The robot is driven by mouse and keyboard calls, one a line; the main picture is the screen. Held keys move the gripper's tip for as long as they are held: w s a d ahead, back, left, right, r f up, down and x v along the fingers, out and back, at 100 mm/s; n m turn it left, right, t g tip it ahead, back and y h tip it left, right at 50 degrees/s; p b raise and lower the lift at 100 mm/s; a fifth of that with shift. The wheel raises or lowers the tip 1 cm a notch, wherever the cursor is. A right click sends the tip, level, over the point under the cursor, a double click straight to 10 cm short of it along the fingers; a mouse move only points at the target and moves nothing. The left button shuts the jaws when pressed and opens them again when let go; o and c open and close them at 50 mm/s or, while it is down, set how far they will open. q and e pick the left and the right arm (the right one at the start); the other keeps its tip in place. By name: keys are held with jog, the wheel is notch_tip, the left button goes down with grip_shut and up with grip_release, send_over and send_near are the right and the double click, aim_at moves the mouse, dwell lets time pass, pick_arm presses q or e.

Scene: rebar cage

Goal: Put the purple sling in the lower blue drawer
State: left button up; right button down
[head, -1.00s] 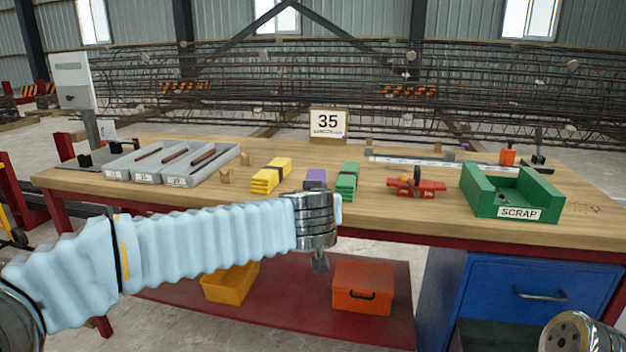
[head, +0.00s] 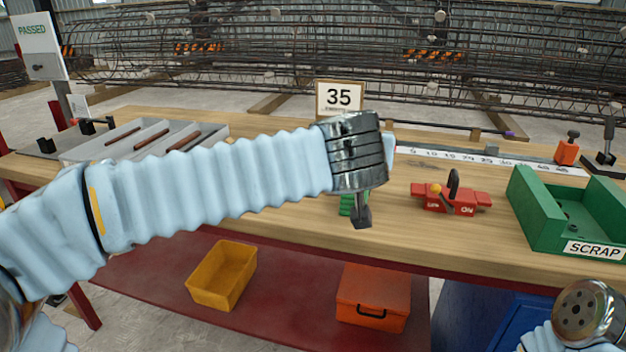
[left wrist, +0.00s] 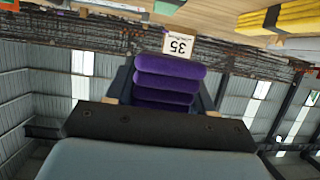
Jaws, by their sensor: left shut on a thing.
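My left gripper (left wrist: 165,104) is shut on the purple sling (left wrist: 170,78), a folded stack of bands that fills the space between its fingers in the left wrist view. In the head view my left arm reaches across the table, and its wrist hides the sling and the fingertips. The blue drawer cabinet (head: 478,318) stands under the table's right part, cut off by the lower edge. The lower drawer is out of view.
The red tool (head: 450,198) and green scrap bin (head: 535,222) stand on the table (head: 420,225). Below are a yellow bin (head: 222,275) and an orange box (head: 372,297) on the red shelf (head: 150,280). Yellow slings (left wrist: 285,18) show in the wrist view.

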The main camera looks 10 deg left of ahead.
pick_arm(q)
jog(key=w+a+f, duration=0.2)
jog(key=a, duration=0.1)
jog(key=w+a+f, duration=0.2)
jog(key=a+f, duration=0.1)
jog(key=a, duration=0.1)
jog(key=w+a+f, duration=0.2)
jog(key=a+f, duration=0.1)
jog(key=shift+w+a, duration=0.15)
jog(key=shift+w, duration=0.15)
jog(key=f+b, duration=0.1)
jog(key=a+f+b, duration=0.1)
jog(key=f, duration=0.1)
jog(key=w+f+b, duration=0.1)
jog(key=shift+a+f, duration=0.2)
jog(key=shift+f, duration=0.05)
jog(key=shift+f, duration=0.2)
jog(key=o, duration=1.3)
jog(key=shift+f, duration=0.1)
